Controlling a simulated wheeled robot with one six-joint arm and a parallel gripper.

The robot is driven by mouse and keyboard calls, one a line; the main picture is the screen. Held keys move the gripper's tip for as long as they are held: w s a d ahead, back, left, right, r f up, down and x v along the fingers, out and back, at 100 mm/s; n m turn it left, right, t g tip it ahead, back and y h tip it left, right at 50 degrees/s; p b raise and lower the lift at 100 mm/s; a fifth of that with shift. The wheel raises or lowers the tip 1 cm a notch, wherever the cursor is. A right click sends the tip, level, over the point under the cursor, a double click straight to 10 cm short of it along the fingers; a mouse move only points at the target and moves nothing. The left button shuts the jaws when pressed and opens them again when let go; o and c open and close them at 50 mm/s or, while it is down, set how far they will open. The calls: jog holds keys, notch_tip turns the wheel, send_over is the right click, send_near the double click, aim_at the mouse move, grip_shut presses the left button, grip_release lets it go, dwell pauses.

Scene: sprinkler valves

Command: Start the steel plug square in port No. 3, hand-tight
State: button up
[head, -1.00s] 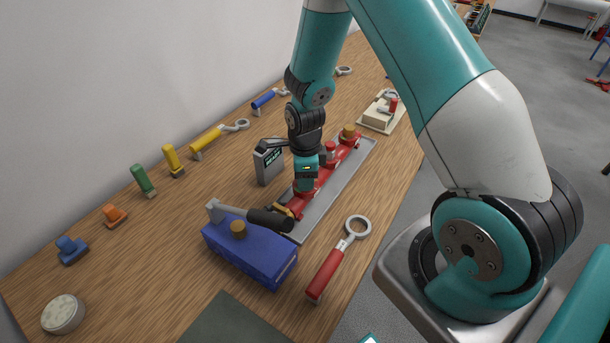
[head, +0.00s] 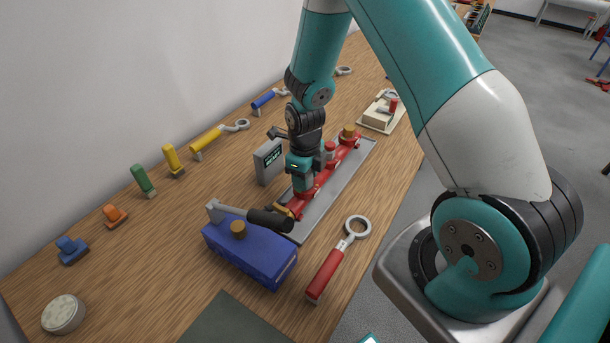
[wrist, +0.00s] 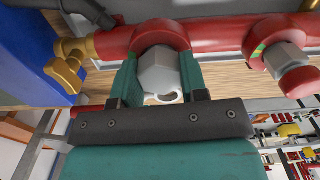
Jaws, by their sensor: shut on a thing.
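The steel plug (wrist: 158,72), a grey hex-headed piece, sits between the teal fingers of my gripper (wrist: 160,78) in the wrist view. It is at the mouth of a red port (wrist: 160,32) on the red pipe manifold (wrist: 217,35); the thread is hidden, so I cannot tell how deep it sits. No port number is legible. In the head view my gripper (head: 303,184) points down onto the manifold (head: 322,178) and hides the plug. Another hex plug (wrist: 284,58) sits in the neighbouring red port (wrist: 270,32).
The manifold lies in a grey tray (head: 340,185). A brass valve (wrist: 64,72) is at its near end, close to a blue box (head: 245,262) with a black-handled tool (head: 268,218) on top. A grey display unit (head: 268,162) stands left of my gripper. A red-handled ring tool (head: 325,272) lies right.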

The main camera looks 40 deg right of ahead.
jog(key=shift+w+r, duration=0.15)
jog(key=shift+w, duration=0.05)
jog(key=m, duration=0.2)
jog(key=shift+m, duration=0.4)
jog(key=o, duration=1.1)
jog(key=shift+s, duration=0.15)
